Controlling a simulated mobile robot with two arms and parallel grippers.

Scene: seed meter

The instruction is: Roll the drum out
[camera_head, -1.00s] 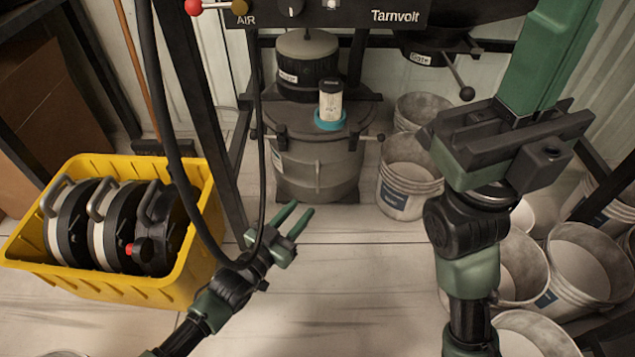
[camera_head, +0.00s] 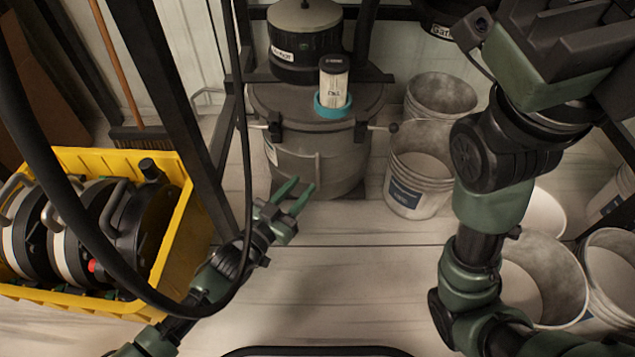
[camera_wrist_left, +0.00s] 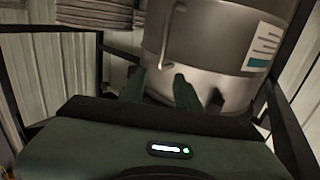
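The grey drum (camera_head: 318,150) stands upright on the floor under the frame, with a lid, side clamps and a vertical handle on its front. A dark motor head (camera_head: 304,45) and a filter cartridge in a teal ring (camera_head: 333,88) sit on top of it. My left gripper (camera_head: 296,192) is open and empty, low in front of the drum, its green fingers pointing toward it. In the left wrist view the drum (camera_wrist_left: 205,50) shows close ahead with its handle and a label. Whether the fingers touch it I cannot tell. My right arm shows at the right, but its fingertips are out of view.
A yellow crate (camera_head: 183,235) with several round dark units stands at the left. Frame posts (camera_head: 165,95) rise beside the drum. White buckets (camera_head: 418,170) stand right of the drum and further right. The floor (camera_head: 350,285) in front is clear. A black hose crosses the left side.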

